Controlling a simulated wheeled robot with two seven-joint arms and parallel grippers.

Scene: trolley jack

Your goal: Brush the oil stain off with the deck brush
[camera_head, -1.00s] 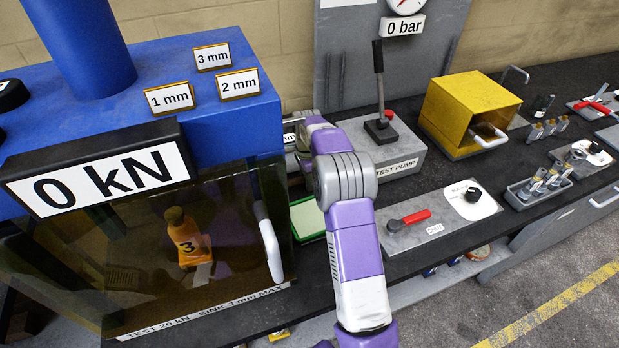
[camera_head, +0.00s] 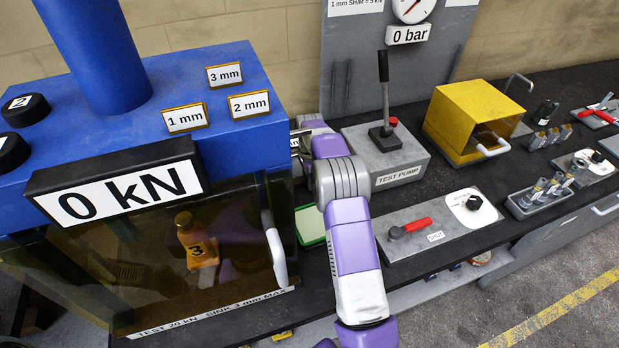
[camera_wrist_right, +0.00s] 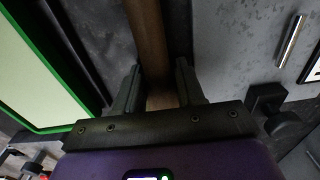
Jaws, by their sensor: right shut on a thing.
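In the right wrist view a brown wooden handle (camera_wrist_right: 147,35) runs between the two fingers of my right gripper (camera_wrist_right: 159,68), which is shut on it. I take it for the deck brush's handle; the brush head and bristles are hidden. In the head view my right arm comes up from the bottom, and its gripper (camera_head: 303,145) is mostly hidden behind the arm, between the blue press and the test pump. I cannot make out the oil stain for certain in either view. My left gripper is not in view.
The blue press (camera_head: 225,140) with its glass guard and white handle (camera_head: 274,250) stands close left of my arm. The grey test pump (camera_head: 385,160) and a valve plate with a red lever (camera_head: 410,228) are close right. A green-framed panel (camera_head: 310,225) lies beside my forearm.

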